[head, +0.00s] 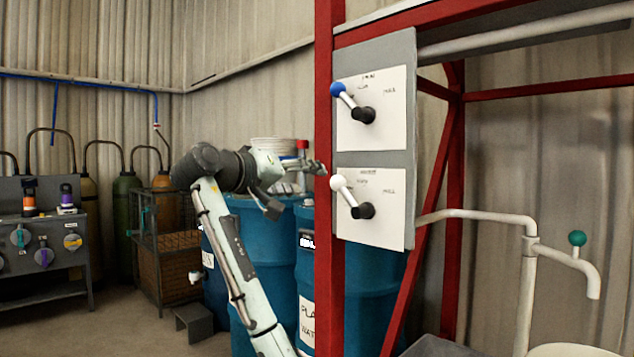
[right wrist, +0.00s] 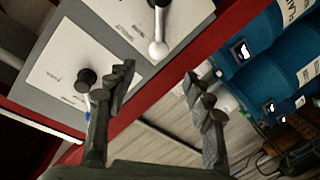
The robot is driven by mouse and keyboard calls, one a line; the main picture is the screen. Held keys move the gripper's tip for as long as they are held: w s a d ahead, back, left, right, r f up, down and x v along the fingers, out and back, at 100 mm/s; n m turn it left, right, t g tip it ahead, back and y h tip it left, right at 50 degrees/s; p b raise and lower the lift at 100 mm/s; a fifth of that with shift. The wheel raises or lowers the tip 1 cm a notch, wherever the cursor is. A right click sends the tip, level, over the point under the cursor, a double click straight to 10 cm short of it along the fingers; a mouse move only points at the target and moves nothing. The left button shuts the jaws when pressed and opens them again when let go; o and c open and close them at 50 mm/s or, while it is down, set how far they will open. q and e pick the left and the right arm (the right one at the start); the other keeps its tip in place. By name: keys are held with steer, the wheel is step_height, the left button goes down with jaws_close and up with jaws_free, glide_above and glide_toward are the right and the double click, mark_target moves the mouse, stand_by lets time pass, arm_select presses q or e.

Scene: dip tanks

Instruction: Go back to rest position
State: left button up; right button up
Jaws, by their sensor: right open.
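My right gripper (head: 312,168) is at the end of the raised pale arm, just left of the red post and the lever panel (head: 405,150). In the right wrist view its two dark fingers (right wrist: 158,85) are spread, with nothing between them. The upper lever has a blue knob (head: 337,89) and the lower lever has a white knob (head: 336,182); both handles point up and to the left. In the right wrist view the white knob (right wrist: 158,50) is beyond the fingers, apart from them. My left gripper is not in view.
The red post (head: 329,260) stands close beside my gripper. Blue drums (head: 265,245) stand behind the arm. A pipe with a green-knobbed valve (head: 577,238) is at right. A valve bench (head: 40,235) and gas cylinders (head: 124,200) are at left. Open floor (head: 130,335) lies at lower left.

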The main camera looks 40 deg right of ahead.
steer(key=shift+s+a, duration=0.15)
steer(key=shift+a, duration=0.4)
steer(key=w+a+f+n+t+y, duration=0.1)
steer(key=w+f+n+t+y, duration=0.2)
steer(key=f, duration=1.3)
steer(key=w+a+f+n+y, duration=0.2)
steer(key=w+f+n, duration=0.15)
steer(key=f, duration=1.25)
steer(key=s+a+f+n+y, duration=0.2)
steer(key=s+f, duration=0.2)
steer(key=f, duration=0.8)
steer(key=s+a+f+n+y, duration=0.25)
steer(key=s+f, duration=0.25)
steer(key=f, duration=0.6)
steer(key=s+a+f+g+y, duration=0.2)
steer(key=s+a+f, duration=0.2)
steer(key=s+f, duration=0.6)
steer(key=s+a+f+m+g+y, duration=0.1)
steer(key=s+a+f+g+y, duration=0.1)
steer(key=s+f, duration=0.9)
steer(key=s+a+y, duration=0.1)
steer(key=s, duration=0.4)
steer(key=shift+s+a+f+y, duration=0.2)
steer(key=shift+s+a+y, duration=0.15)
steer(key=shift+a, duration=0.05)
